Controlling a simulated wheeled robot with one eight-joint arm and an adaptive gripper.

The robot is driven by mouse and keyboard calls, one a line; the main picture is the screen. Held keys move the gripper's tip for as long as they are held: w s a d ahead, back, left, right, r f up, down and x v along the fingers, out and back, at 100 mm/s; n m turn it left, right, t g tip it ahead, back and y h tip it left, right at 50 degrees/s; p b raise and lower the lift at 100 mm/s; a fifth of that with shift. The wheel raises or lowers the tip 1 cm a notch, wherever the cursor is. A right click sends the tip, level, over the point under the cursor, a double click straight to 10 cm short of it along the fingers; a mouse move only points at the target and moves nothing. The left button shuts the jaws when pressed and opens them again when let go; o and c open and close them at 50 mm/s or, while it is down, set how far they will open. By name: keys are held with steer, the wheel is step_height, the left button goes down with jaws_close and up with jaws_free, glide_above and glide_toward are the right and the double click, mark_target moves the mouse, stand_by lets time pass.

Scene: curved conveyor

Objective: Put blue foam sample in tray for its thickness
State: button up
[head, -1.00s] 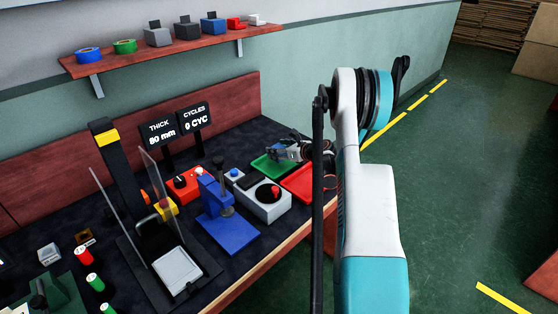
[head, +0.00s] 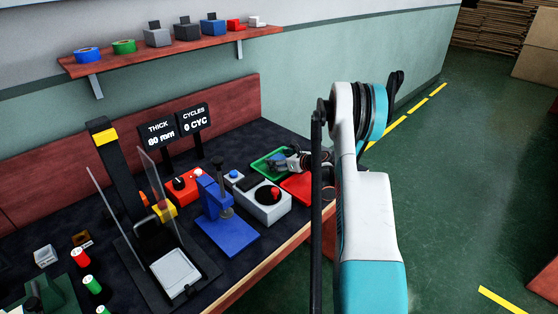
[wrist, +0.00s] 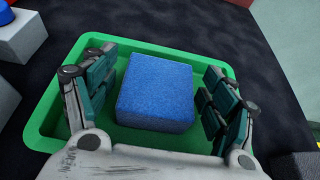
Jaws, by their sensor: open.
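The blue foam sample (wrist: 155,98) is a square block sitting in the green tray (wrist: 50,128) in the wrist view. My gripper (wrist: 160,66) is open, with one finger on each side of the block. A gap shows between the block and each finger. In the head view my gripper (head: 279,163) is over the green tray (head: 259,170) at the far end of the bench, and it hides most of the block there. A display (head: 160,134) reads THICK 80 mm.
A red tray (head: 298,187) lies beside the green one. A grey box with a red button (head: 262,205), a blue press (head: 222,226) and a clear-shielded test stand (head: 172,272) stand along the bench. A second display (head: 193,119) reads 0 CYC.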

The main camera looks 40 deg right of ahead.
steer(key=shift+s+r, duration=0.25)
steer(key=p+v, duration=0.3)
steer(key=v, duration=0.8)
steer(key=shift+s, duration=0.25)
